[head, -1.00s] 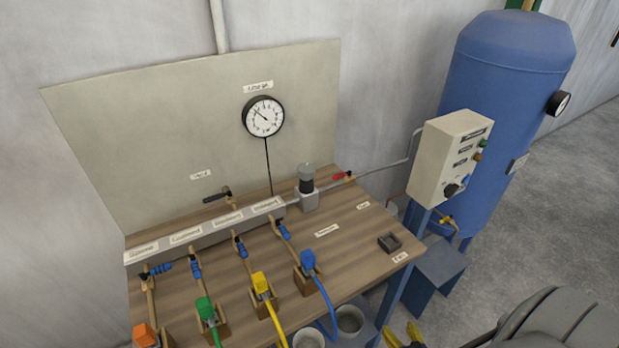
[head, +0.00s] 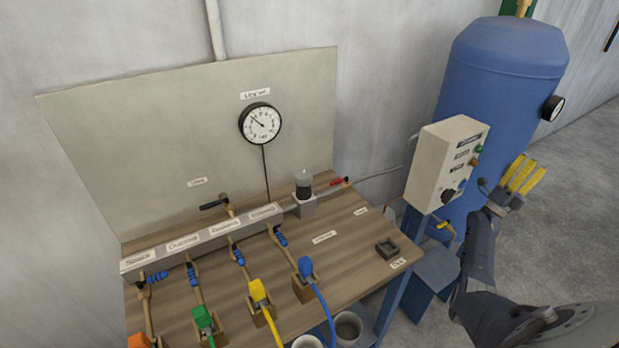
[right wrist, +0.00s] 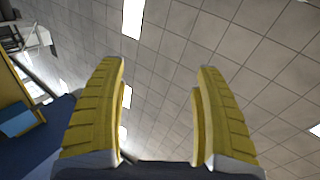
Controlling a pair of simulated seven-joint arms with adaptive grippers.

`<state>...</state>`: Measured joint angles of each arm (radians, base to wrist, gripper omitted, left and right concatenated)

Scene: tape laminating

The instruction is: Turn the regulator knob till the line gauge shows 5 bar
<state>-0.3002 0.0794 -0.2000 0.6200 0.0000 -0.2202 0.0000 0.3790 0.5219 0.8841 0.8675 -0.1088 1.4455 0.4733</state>
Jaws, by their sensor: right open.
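The regulator (head: 304,195) stands on the back part of the bench, with a dark knob (head: 303,187) under a pale top. The round white line gauge (head: 260,123) hangs on the back panel; its needle points to the upper left, and its numbers are too small to read. My right gripper (head: 524,176), with yellow fingers, is raised at the right in front of the blue tank, well apart from the regulator. In the right wrist view its fingers (right wrist: 160,110) are spread with nothing between them. My left gripper is not in view.
A grey control box (head: 446,165) with buttons and a knob stands between bench and blue tank (head: 500,90). A red-handled valve (head: 339,182) sits right of the regulator. A manifold (head: 200,240) and several coloured hose connectors line the bench (head: 350,245). A small dark tray (head: 387,247) lies at right.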

